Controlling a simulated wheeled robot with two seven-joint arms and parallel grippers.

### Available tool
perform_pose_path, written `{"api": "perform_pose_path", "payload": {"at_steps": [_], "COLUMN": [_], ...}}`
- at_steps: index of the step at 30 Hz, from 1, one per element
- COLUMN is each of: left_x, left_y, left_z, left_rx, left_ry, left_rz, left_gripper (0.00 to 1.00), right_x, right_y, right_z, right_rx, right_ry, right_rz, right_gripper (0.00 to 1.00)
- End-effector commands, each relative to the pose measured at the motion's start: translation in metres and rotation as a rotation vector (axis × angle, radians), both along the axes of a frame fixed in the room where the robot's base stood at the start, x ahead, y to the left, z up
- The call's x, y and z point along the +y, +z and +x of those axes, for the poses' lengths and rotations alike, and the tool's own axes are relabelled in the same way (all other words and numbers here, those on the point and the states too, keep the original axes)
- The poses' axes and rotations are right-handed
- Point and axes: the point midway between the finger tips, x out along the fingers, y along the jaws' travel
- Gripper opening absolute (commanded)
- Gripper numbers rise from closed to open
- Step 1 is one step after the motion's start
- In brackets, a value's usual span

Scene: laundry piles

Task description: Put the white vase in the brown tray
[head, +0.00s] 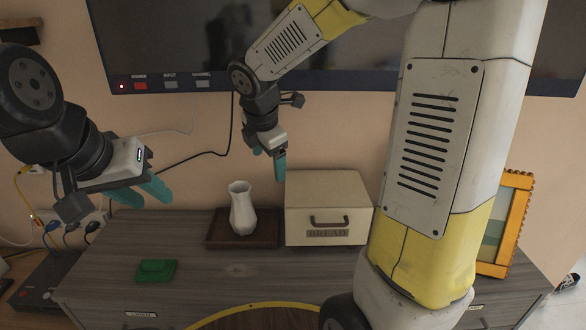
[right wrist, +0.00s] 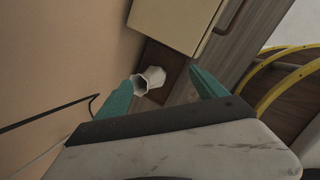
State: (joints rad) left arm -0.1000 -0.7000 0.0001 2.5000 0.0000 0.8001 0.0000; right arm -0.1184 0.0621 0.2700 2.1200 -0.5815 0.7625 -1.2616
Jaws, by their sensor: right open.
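The white vase (head: 242,208) stands upright in the brown tray (head: 214,238) on the grey wooden cabinet. My right gripper (head: 272,168) is above the vase and slightly to its right in the head view, apart from it. In the right wrist view, the vase (right wrist: 150,80) shows mouth-on beyond the gap between the open, empty teal fingers (right wrist: 163,92). Part of the tray (right wrist: 160,57) shows around it. My left gripper (head: 148,194) hangs at the left, its two teal fingers apart and nothing between them.
A cream bread box (head: 328,205) stands right beside the tray. A green object (head: 156,270) lies on the cabinet top (head: 225,278) at the front left. An orange frame (head: 508,225) stands at the right. A television (head: 350,60) is behind my arms.

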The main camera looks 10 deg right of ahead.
Motion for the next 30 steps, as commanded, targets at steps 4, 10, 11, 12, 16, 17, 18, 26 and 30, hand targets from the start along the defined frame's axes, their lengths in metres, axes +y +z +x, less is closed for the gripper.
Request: {"api": "perform_pose_path", "payload": {"at_steps": [4, 10, 11, 12, 16, 17, 18, 26, 30], "left_x": [0.000, 0.000, 0.000, 0.000, 0.000, 0.000, 0.000, 0.000, 0.000], "left_y": [0.000, 0.000, 0.000, 0.000, 0.000, 0.000, 0.000, 0.000, 0.000], "left_z": [0.000, 0.000, 0.000, 0.000, 0.000, 0.000, 0.000, 0.000, 0.000], "left_rx": [0.000, 0.000, 0.000, 0.000, 0.000, 0.000, 0.000, 0.000, 0.000], "left_ry": [0.000, 0.000, 0.000, 0.000, 0.000, 0.000, 0.000, 0.000, 0.000], "left_rz": [0.000, 0.000, 0.000, 0.000, 0.000, 0.000, 0.000, 0.000, 0.000], "left_gripper": [0.36, 0.36, 0.36, 0.36, 0.36, 0.36, 0.36, 0.36, 0.36], "right_x": [-0.037, -0.062, -0.063, -0.065, -0.065, -0.065, -0.065, -0.064, -0.064], "right_y": [0.034, 0.055, 0.056, 0.058, 0.060, 0.060, 0.061, 0.061, 0.061], "right_z": [-0.056, -0.128, -0.138, -0.149, -0.174, -0.178, -0.182, -0.188, -0.188], "right_rx": [-0.063, -0.090, -0.085, -0.077, -0.040, -0.030, -0.021, 0.000, -0.001], "right_ry": [-0.499, -1.142, -1.224, -1.326, -1.572, -1.611, -1.653, -1.723, -1.721], "right_rz": [0.251, 0.651, 0.708, 0.782, 0.966, 0.995, 1.027, 1.079, 1.077], "right_gripper": [0.81, 0.81, 0.81, 0.81, 0.81, 0.81, 0.81, 0.81, 0.81]}}
